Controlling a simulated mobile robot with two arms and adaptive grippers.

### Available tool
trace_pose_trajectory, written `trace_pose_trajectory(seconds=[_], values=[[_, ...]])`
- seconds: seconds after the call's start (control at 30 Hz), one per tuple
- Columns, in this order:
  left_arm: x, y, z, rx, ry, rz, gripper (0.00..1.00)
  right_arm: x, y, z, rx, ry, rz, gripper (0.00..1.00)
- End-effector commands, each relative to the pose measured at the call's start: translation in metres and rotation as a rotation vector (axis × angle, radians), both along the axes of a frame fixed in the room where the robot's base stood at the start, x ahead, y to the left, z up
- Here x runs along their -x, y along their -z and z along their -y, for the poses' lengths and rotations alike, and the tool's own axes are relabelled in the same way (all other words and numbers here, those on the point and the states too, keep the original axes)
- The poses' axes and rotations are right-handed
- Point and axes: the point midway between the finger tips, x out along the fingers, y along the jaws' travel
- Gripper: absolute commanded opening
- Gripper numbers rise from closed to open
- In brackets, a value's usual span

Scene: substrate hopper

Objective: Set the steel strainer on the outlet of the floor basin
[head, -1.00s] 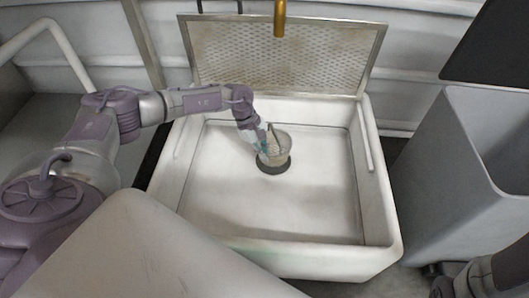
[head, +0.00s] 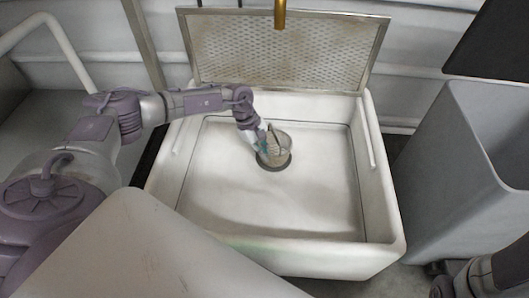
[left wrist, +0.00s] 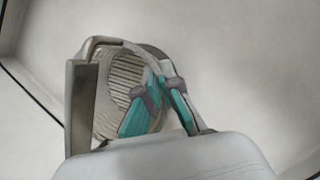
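The steel strainer (head: 281,147) is a round, ribbed cup with a thin arched handle. It stands over the dark round outlet (head: 273,168) in the floor of the white basin (head: 225,210). My left gripper (head: 266,146) reaches down to it from the upper left. In the left wrist view the strainer (left wrist: 118,82) appears tilted, and the teal fingers of my left gripper (left wrist: 158,82) converge at its handle and rim. They look shut on it. The strainer's underside and its contact with the outlet are hidden. My right arm shows at the bottom right; its gripper is partly cut off.
A perforated metal panel (head: 280,52) stands behind the basin, with a brass spout (head: 280,14) above. A tall grey bin (head: 450,170) stands at the right. A pale slab (head: 130,245) fills the lower left foreground. The basin floor around the outlet is clear.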

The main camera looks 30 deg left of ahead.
Motion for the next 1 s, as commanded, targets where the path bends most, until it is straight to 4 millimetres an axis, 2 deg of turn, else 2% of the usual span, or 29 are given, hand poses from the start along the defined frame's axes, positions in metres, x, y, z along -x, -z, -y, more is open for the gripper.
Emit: trace_pose_trajectory(seconds=[0.1,0.43,0.6,0.67,1.0], values=[[-0.0004,0.005,0.0002,0.0,0.0,0.001,0.0,0.0,0.0045,-0.0001,0.0,0.0,0.0,0.0],[-0.0006,0.0045,0.0002,0.0,0.001,0.001,0.0,0.0,0.004,0.0,0.0,0.0,0.0,0.0],[-0.0006,0.0045,0.0002,0.0,0.001,0.001,0.28,0.0,0.004,-0.0001,0.0,0.0,0.0,0.0],[-0.0005,0.0046,0.0003,0.0,0.001,0.001,0.35,0.0,0.004,0.0,0.0,0.0,0.0,0.0],[-0.0003,0.0017,-0.0018,0.0,0.0,0.001,0.35,-0.0008,0.0039,0.0005,-0.003,-0.002,-0.003,0.0]])
